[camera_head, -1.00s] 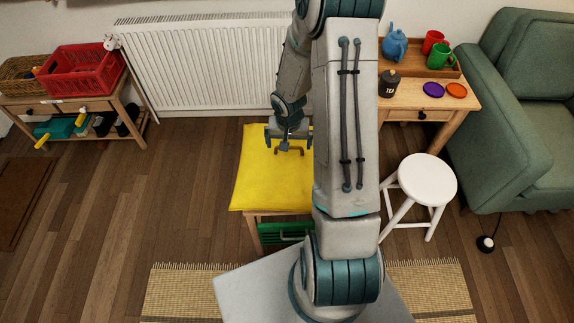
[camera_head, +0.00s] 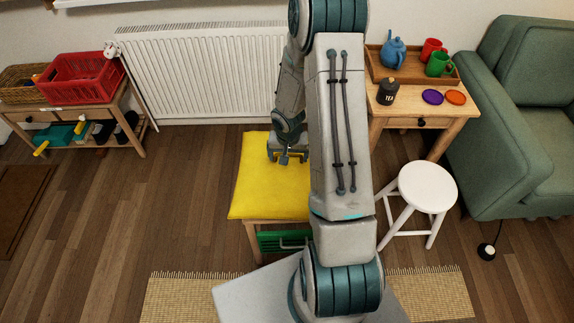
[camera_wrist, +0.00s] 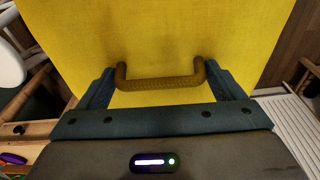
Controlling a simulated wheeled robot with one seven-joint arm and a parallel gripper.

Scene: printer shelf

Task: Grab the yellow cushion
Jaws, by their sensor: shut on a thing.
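The yellow cushion (camera_head: 262,187) lies flat on a low wooden stand in the head view, left of my arm. It also fills much of the wrist view (camera_wrist: 200,35). A brown, bar-shaped handle (camera_wrist: 160,84) stands up from its top. My gripper (camera_head: 288,158) is over the far part of the cushion. In the wrist view my gripper (camera_wrist: 160,88) has a finger at each end of the handle and is shut on it. My arm hides the cushion's right side in the head view.
A green crate (camera_head: 280,241) sits under the cushion's stand. A white stool (camera_head: 427,187) and a wooden side table (camera_head: 425,122) with a tea tin (camera_head: 388,87) stand to the right. A white radiator (camera_head: 200,75) is behind.

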